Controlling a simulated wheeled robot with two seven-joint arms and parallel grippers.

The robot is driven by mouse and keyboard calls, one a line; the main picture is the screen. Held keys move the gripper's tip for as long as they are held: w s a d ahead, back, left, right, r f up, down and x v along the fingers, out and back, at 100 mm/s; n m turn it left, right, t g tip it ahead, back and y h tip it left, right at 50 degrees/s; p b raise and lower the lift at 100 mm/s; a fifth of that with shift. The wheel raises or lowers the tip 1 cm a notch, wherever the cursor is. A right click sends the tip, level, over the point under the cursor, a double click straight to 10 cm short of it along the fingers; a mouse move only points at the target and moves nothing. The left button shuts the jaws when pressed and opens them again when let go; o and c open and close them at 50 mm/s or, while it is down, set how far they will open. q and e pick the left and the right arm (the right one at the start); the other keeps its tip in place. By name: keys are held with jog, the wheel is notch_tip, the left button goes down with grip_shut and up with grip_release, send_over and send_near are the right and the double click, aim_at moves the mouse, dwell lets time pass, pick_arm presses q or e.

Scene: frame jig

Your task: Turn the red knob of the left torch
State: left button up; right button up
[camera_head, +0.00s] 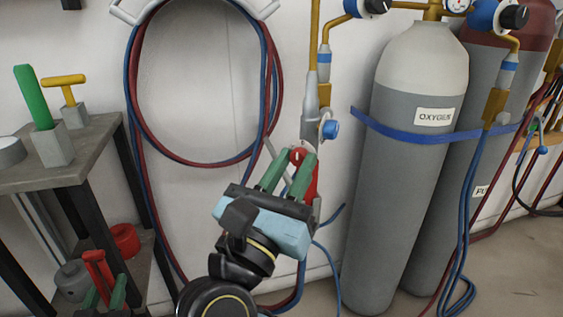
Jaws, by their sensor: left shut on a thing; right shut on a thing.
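The torch (311,95) hangs upright by the wall, left of the oxygen cylinder, with a brass tube at its top and a blue knob (331,129) on its right side. The red knob (299,153) sits lower on the torch, with a red part below it. My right gripper (296,159), with green fingers, is shut on the red knob and partly hides it. My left gripper (106,290) is at the lower left, its green fingers shut on a red T-shaped handle (95,266); its lower part is cut off by the picture edge.
A grey oxygen cylinder (405,180) with a blue strap stands at right, another behind it. Red and blue hoses (130,90) loop on the wall. A shelf (85,150) at left bears a green-handled tool (32,95) and a yellow T-handle (63,80).

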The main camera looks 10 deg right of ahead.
jog(key=n+y+p, duration=0.2)
jog(key=n+p, duration=0.2)
jog(key=p, duration=0.1)
jog(key=n+t+y+p, duration=0.1)
jog(key=n+y+p, duration=0.1)
jog(key=n+p, duration=0.2)
jog(key=n+t+y+p, duration=0.1)
jog(key=n+y+p, duration=0.1)
jog(key=p, duration=0.5)
jog(key=shift+s+d+r+n, duration=0.15)
jog(key=shift+r+n, duration=0.15)
jog(key=shift+n, duration=0.6)
jog(key=shift+f+n+p, duration=0.1)
jog(key=shift+n+p, duration=0.6)
jog(key=shift+p, duration=0.5)
jog(key=o, duration=1)
jog(key=shift+f, duration=0.15)
